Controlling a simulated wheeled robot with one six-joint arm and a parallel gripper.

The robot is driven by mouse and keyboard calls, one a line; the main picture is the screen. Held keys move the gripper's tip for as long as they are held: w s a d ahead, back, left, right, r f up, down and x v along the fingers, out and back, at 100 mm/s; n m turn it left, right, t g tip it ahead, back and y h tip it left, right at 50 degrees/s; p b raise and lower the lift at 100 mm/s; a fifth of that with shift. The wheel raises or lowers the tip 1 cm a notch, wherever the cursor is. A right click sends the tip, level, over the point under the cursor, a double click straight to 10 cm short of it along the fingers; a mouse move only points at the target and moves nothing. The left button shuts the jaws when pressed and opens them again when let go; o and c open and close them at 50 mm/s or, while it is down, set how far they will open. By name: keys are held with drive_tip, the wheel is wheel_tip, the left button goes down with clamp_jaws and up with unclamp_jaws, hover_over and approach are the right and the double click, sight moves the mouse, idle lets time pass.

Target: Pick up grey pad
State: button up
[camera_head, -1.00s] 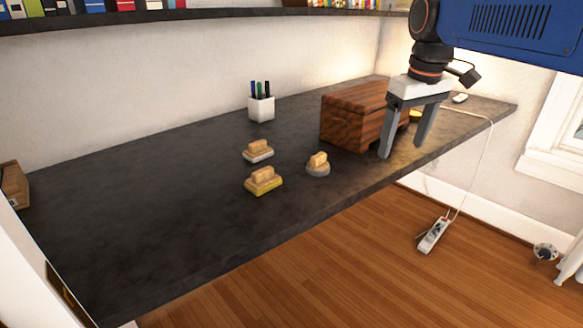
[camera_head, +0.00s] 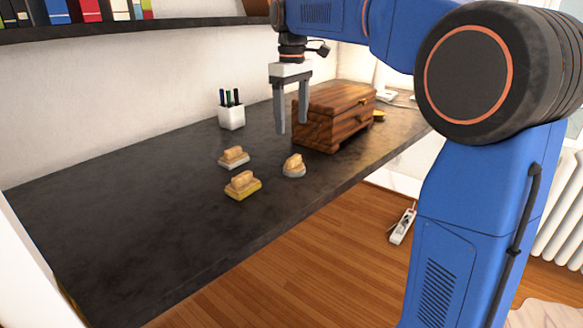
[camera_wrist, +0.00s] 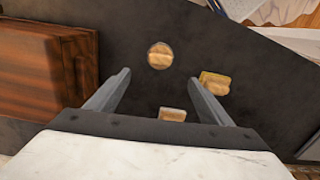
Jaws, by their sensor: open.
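The grey pad (camera_head: 293,170), a round pad with a wooden handle, lies on the dark worktop (camera_head: 130,210) in front of the wooden chest. It also shows in the wrist view (camera_wrist: 160,56), just beyond the space between my fingertips. My gripper (camera_head: 292,127) is open and empty, pointing down above the worktop and apart from the pad. Its two fingers (camera_wrist: 159,77) are spread in the wrist view.
A yellow pad (camera_head: 243,190) and a whitish pad (camera_head: 234,160) with wooden handles lie left of the grey pad. A wooden chest (camera_head: 330,118) stands close by on the right. A white pen holder (camera_head: 231,117) stands behind. The worktop's left is clear.

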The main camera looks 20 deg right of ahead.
sight(294, 157)
wheel_tip(294, 157, down, 8)
drive_tip(key=shift+d+f, duration=0.1)
drive_tip(key=shift+s+d+f, duration=0.1)
drive_tip(key=shift+s+f, duration=0.05)
drive_tip(key=shift+f, duration=1.15)
drive_tip(key=shift+s+d+f, duration=0.1)
drive_tip(key=shift+s+f, duration=0.05)
drive_tip(key=shift+f, duration=1.1)
drive_tip(key=c, duration=1.2)
